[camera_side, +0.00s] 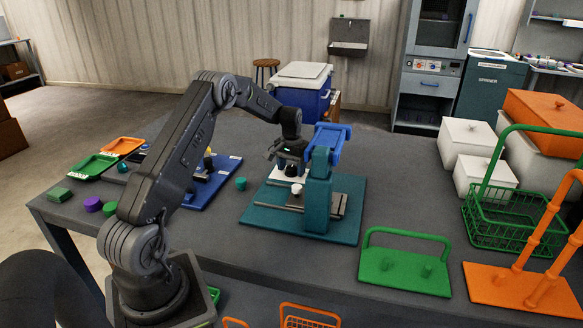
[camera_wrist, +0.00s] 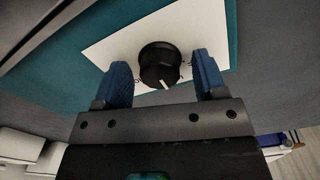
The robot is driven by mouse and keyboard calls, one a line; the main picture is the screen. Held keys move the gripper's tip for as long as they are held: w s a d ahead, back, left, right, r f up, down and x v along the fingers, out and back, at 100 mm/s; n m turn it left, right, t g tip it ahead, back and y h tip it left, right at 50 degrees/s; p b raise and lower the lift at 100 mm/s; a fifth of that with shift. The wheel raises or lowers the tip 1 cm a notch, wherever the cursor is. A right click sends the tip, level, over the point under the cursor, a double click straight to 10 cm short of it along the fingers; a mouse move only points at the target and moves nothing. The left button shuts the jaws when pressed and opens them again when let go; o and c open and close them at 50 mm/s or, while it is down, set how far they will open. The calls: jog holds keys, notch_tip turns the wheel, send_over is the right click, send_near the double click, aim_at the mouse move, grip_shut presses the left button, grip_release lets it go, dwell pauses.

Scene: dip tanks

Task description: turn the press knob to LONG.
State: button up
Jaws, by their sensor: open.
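The press (camera_side: 318,195) is a teal column with a blue top arm, standing on a teal base plate (camera_side: 258,222) in the side view. In the wrist view its knob (camera_wrist: 157,60) is black and round, with a white pointer line toward the picture's bottom, slightly right. The knob sits on a white plate (camera_wrist: 112,48); small marks beside it are partly hidden and unreadable. My gripper (camera_wrist: 160,64) is open, with one blue finger pad on each side of the knob and gaps visible.
A blue fixture board (camera_side: 205,194) lies left of the press. A green handled plate (camera_side: 404,272), a green wire basket (camera_side: 500,222) and an orange stand (camera_side: 520,290) are to the right. Green (camera_side: 94,166) and orange (camera_side: 122,146) trays lie at the left.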

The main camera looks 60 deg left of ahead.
aim_at(291, 167)
notch_tip(291, 167, up, 14)
dwell(0.5)
dwell(0.3)
jog(key=s+d+r+m+t, duration=0.1)
jog(key=s+d+r, duration=0.3)
jog(key=d, duration=0.3)
jog(key=s+d+r+m+t, duration=0.1)
jog(key=s+d+r, duration=0.25)
jog(key=d, duration=0.45)
jog(key=s+d+r+m, duration=0.2)
jog(key=s+d+r, duration=0.2)
jog(key=d, duration=0.3)
jog(key=s+d+f+m+t, duration=0.2)
jog(key=s+d+f+t, duration=0.1)
jog(key=s+d, duration=0.9)
jog(key=s, duration=0.2)
jog(key=shift+s+d+f+t, duration=0.15)
jog(key=shift+s+f+t, duration=0.05)
jog(key=shift+s+t, duration=0.1)
